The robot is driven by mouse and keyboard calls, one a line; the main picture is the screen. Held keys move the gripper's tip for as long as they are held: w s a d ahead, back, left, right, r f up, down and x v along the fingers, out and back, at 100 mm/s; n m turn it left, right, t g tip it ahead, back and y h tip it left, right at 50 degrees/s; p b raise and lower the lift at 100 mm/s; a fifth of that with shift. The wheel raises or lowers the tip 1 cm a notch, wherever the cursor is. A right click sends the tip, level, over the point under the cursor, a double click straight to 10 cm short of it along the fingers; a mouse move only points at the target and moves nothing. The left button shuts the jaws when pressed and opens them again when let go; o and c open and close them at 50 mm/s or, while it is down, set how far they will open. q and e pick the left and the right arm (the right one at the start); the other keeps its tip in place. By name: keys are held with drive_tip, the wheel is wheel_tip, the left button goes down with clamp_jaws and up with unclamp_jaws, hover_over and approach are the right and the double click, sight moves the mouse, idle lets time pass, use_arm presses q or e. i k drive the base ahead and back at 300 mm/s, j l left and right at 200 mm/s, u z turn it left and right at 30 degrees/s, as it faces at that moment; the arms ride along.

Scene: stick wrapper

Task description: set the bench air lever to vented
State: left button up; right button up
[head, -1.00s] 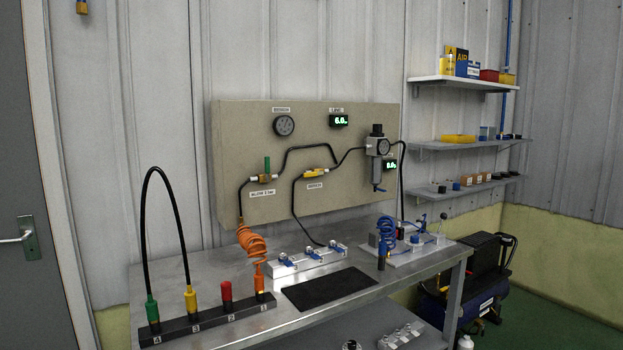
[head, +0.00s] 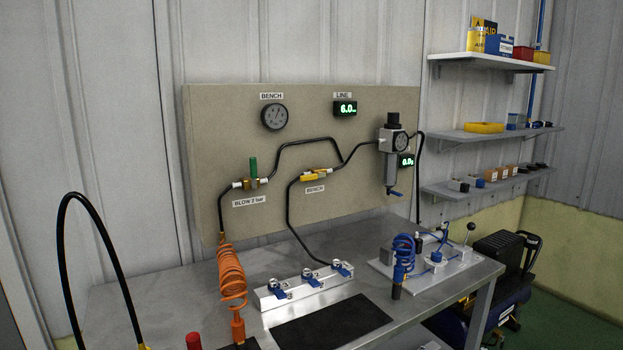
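The bench air lever is the yellow lever (head: 315,177) on the valve above the BENCH label (head: 315,189), on the beige wall panel (head: 215,125). The lever lies roughly along its black hose line. A round dial gauge labelled BENCH (head: 274,117) is at the panel's upper middle; its reading is too small to tell. The LINE display (head: 345,108) reads 6.0. A second display (head: 406,160) by the regulator (head: 392,145) reads about 0.0. Neither of my grippers shows in the head view.
A green-lever valve (head: 253,168), labelled BLOW 2 bar, sits left of the bench valve. An orange coiled hose (head: 231,275) hangs below it. The metal bench (head: 180,290) carries a manifold with blue levers (head: 305,285), a black mat (head: 332,322) and a blue-hose fixture (head: 425,262).

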sight(309, 178)
drive_tip(key=i+l, duration=0.2)
drive_tip(key=l, duration=0.15)
drive_tip(key=i+l, duration=0.4)
drive_tip(key=l, duration=0.25)
drive_tip(key=u, duration=1.6)
